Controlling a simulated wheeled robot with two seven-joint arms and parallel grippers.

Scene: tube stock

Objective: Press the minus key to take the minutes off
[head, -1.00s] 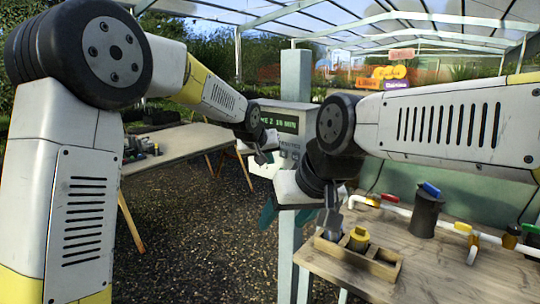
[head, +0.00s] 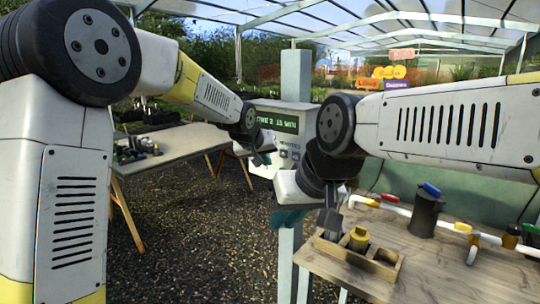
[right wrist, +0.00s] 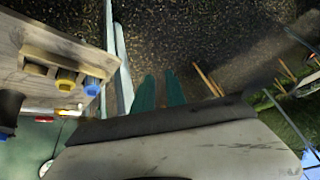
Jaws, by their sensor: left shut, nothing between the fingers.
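The grey control box (head: 287,163) is fixed to a post, with a lit green display (head: 279,123) that seems to read "ZONE 2 15 MIN"; the digits are small and blurred. Its keys (head: 288,153) are small round shapes below the display. I cannot tell which is the minus key. My left gripper (head: 264,157) is shut and empty, at the box's left side near the keys; contact is not clear. My right gripper (head: 288,218) has teal fingers and hangs before the post, below the box. In the right wrist view its fingers (right wrist: 160,92) stand apart with nothing between them.
A wooden bench (head: 440,262) at the right holds a wooden tray (head: 345,258) with a yellow fitting, a dark cylinder (head: 426,214) and white pipework with coloured valves. Another table (head: 175,145) with small items stands at the left. The gravel floor between is clear.

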